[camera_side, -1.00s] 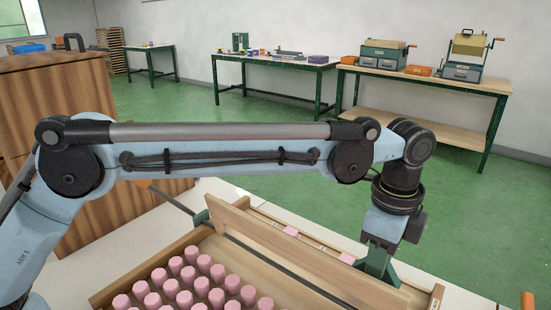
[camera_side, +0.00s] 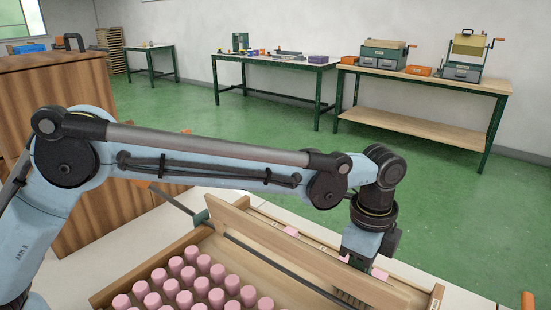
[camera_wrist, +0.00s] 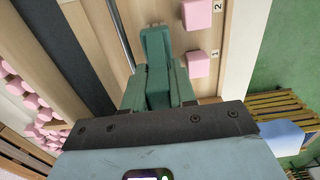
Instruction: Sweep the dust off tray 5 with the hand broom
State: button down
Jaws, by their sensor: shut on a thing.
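My gripper (camera_side: 360,250) points down at the long wooden board (camera_side: 300,247), which hides its fingertips in the side view. In the wrist view the green fingers (camera_wrist: 156,60) are close together. I see no label for tray 5 and no dust I can make out. The strip behind the board carries pink blocks (camera_wrist: 196,64) beside the numbers 1 and 2.
A wooden tray of several pink pegs (camera_side: 203,284) stands in front of the board, with a dark rail (camera_side: 270,262) between. An orange cylinder (camera_side: 527,300) stands at the right edge. Workbenches (camera_side: 425,85) stand far back, across open green floor.

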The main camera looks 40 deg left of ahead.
jog(key=d, duration=0.2)
jog(key=shift+d, duration=0.3)
jog(key=shift+r, duration=0.15)
notch_tip(320, 180, up, 8)
dwell(0.3)
dwell(0.3)
